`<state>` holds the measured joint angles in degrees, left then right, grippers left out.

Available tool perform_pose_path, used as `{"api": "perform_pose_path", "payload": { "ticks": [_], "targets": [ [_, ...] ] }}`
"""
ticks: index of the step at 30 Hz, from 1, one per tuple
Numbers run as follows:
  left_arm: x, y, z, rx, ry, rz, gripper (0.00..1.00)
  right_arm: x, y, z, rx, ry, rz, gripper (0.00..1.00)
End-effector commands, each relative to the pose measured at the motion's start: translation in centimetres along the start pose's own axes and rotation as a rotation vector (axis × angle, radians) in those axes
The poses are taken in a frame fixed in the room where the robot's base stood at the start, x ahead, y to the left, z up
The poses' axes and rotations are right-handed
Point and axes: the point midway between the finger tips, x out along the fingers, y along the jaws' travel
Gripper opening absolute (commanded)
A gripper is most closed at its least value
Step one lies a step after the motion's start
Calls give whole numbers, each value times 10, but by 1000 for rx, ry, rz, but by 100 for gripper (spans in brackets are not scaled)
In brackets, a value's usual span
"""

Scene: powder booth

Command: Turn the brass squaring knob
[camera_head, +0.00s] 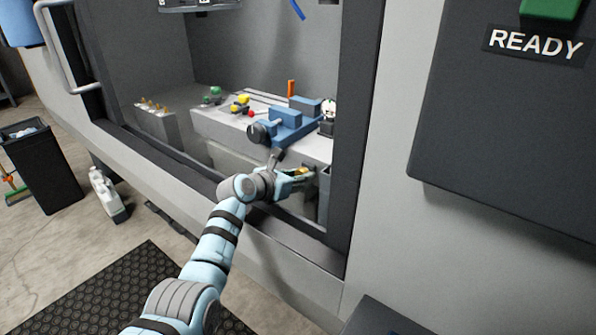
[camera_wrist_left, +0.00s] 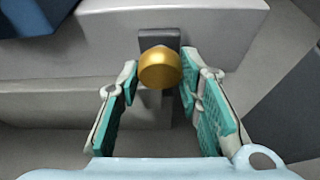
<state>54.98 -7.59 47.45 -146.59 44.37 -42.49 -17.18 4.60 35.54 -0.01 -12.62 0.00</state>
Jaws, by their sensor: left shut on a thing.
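The brass squaring knob (camera_wrist_left: 160,68) is a round gold knob on a dark mounting plate (camera_wrist_left: 158,38) on the front of a grey block. In the head view a small bit of the knob (camera_head: 303,171) shows at the end of my left arm. My left gripper (camera_wrist_left: 160,78) has its teal-padded fingers on either side of the knob and is shut on it; the fingertips reach about the knob's sides. In the head view my left gripper (camera_head: 298,178) is inside the booth opening, partly hiding the knob. My right gripper is not in view.
A blue vise (camera_head: 284,122) stands on the grey bench (camera_head: 215,122) above the knob. Small coloured parts sit behind it on the left. The booth's dark frame (camera_head: 357,120) edges the opening on the right. A READY panel (camera_head: 480,110) hangs further right.

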Motion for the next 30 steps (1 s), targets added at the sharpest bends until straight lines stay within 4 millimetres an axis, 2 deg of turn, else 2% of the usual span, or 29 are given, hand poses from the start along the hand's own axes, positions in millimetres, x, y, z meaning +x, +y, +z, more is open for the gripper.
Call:
{"api": "perform_pose_path", "payload": {
  "ticks": [1,6,15,30],
  "targets": [
    [-1,-1,3,31,2,11,5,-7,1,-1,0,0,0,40],
    [-1,-1,2,144,2,59,5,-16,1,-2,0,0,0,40],
    [0,-1,0,278,1,114,5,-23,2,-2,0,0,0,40],
    [0,-1,0,314,0,130,5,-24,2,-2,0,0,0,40]
  ]
}}
